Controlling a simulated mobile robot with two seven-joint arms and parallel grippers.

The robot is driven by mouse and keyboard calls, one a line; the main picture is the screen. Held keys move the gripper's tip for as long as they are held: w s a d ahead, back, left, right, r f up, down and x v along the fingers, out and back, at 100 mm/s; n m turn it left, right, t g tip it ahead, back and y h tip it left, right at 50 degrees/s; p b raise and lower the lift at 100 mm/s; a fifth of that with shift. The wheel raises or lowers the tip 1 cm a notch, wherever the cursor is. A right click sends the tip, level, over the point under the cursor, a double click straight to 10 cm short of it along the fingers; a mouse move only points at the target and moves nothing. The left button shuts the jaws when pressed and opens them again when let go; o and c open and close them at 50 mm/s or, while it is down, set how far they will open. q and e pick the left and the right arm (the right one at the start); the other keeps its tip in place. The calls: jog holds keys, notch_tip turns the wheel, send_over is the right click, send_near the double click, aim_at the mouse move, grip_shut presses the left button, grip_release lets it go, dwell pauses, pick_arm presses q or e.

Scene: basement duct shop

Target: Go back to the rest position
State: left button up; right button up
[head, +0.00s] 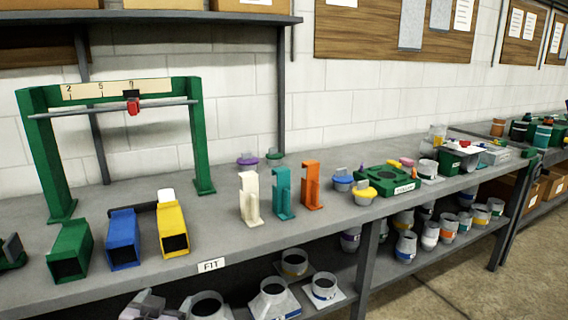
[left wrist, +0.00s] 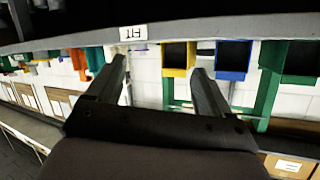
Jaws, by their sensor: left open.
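My left gripper (head: 150,302) shows at the bottom edge of the head view, in front of the bench's front edge and low, near the lower shelf. Most of it is cut off there. In the left wrist view, where the scene appears upside down, my left gripper (left wrist: 160,68) has its two dark fingers wide apart with nothing between them. The FIT label (left wrist: 133,33) on the bench edge lies beyond the fingers, apart from them. My right gripper is in neither view.
The bench (head: 330,232) carries a green gauge frame (head: 38,150), green (head: 70,248), blue (head: 122,238) and yellow (head: 172,230) ducts, and white, teal and orange brackets (head: 312,186). Round collars (head: 272,298) crowd the lower shelf. Floor (head: 470,285) is clear at right.

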pick_arm(q)
jog(key=s+d+f+g+h+b, duration=0.1)
jog(key=s+d+f+g+h, duration=0.2)
jog(key=s+f, duration=1.8)
jog(key=s, duration=0.3)
jog(key=shift+s+d+m, duration=0.2)
jog(key=shift+s+m, duration=0.15)
jog(key=shift+m, duration=0.05)
